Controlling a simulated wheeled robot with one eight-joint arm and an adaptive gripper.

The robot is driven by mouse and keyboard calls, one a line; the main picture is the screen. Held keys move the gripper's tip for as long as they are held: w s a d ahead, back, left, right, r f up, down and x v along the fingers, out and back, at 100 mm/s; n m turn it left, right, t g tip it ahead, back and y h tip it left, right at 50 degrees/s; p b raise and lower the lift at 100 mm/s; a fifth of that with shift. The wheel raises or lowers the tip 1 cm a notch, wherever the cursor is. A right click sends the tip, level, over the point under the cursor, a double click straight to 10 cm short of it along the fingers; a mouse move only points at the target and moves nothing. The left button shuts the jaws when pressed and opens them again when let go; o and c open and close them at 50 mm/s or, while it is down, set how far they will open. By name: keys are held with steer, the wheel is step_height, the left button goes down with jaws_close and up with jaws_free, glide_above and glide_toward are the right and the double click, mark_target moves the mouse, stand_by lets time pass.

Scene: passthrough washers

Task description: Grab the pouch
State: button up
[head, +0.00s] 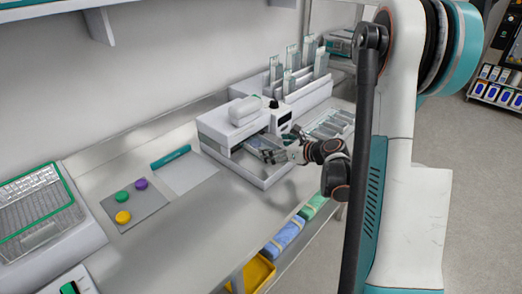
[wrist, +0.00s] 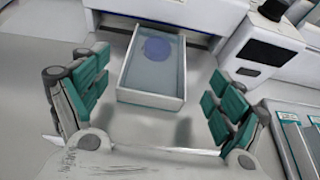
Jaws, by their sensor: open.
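A flat, pale blue pouch (wrist: 150,76) with a darker blue round mark lies in a shallow white drawer (wrist: 150,99) in the wrist view. The drawer sticks out of the front of a white machine (head: 228,128). My gripper (wrist: 160,88) is open and empty, with one teal-padded finger on each side of the drawer and apart from it. In the head view my gripper (head: 268,152) is just in front of the machine. There I cannot make out the pouch behind the fingers.
A box-shaped device with a black knob (wrist: 272,10) stands right of the drawer. A slotted rack (head: 325,124) lies further right. Bare steel bench lies between.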

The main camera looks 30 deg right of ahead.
mark_target(263, 145)
steer(key=b+x, duration=0.1)
steer(key=x, duration=0.2)
steer(key=b+x, duration=0.1)
steer(key=x, duration=0.1)
steer(key=shift+w+a, duration=0.3)
steer(key=c, duration=1.2)
steer(key=shift+s, duration=0.1)
